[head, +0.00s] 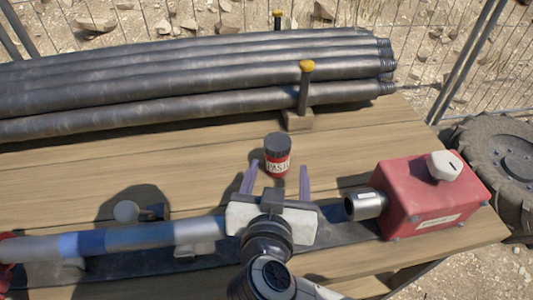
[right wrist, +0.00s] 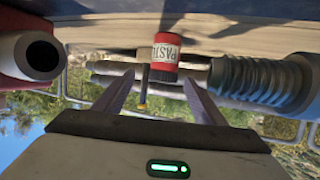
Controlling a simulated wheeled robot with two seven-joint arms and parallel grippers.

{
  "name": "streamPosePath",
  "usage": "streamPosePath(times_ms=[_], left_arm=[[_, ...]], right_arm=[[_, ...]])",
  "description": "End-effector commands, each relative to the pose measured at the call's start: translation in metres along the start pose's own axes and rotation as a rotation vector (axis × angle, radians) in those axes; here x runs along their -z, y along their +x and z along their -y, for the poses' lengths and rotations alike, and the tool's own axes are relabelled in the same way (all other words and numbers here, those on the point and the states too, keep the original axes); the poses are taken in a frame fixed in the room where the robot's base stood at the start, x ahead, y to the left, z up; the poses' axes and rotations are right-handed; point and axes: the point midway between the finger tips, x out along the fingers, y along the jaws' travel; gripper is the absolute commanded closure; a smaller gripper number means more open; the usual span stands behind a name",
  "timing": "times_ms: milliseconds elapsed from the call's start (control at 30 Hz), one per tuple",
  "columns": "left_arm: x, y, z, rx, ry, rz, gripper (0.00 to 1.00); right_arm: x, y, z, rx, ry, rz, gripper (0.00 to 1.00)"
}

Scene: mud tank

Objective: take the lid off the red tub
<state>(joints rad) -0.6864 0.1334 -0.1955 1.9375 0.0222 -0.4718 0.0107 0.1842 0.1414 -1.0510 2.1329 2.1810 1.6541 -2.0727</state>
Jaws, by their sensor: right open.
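The red tub (head: 277,166) stands upright on the wooden table, with a white label reading "PASTE". Its dark lid (head: 277,142) is on top. My right gripper (head: 278,172) is open and empty, its two fingers pointing at the tub from the near side. The tub is just beyond the fingertips, between their lines, and nothing is gripped. In the right wrist view the picture is upside down; the tub (right wrist: 166,50) shows ahead between the open fingers (right wrist: 160,80). My left gripper is not in view.
A red box (head: 425,195) with a white cap and metal spout stands right of the gripper. A horizontal pipe (head: 120,240) lies at the front left. Dark pipes (head: 190,80) are stacked behind, held by a yellow-topped post (head: 305,88). The planks left of the tub are clear.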

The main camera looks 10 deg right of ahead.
Motion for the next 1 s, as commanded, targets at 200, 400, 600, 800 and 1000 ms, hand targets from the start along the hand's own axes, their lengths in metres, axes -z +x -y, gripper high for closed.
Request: streamPosePath(times_ms=[200, 400, 600, 800, 1000], left_arm=[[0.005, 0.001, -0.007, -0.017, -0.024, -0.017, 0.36], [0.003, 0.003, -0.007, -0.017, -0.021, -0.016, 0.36], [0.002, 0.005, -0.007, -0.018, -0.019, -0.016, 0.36], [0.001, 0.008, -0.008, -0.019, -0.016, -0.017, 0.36], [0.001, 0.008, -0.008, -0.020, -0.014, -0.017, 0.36]], right_arm=[[-0.015, 0.016, 0.007, 0.023, -0.033, 0.053, 0.36], [-0.015, 0.042, 0.008, 0.023, -0.030, 0.053, 0.36], [-0.014, 0.059, 0.007, 0.022, -0.028, 0.050, 0.36], [-0.013, 0.089, 0.008, 0.023, -0.029, 0.050, 0.36], [-0.013, 0.098, 0.009, 0.024, -0.027, 0.052, 0.36]])
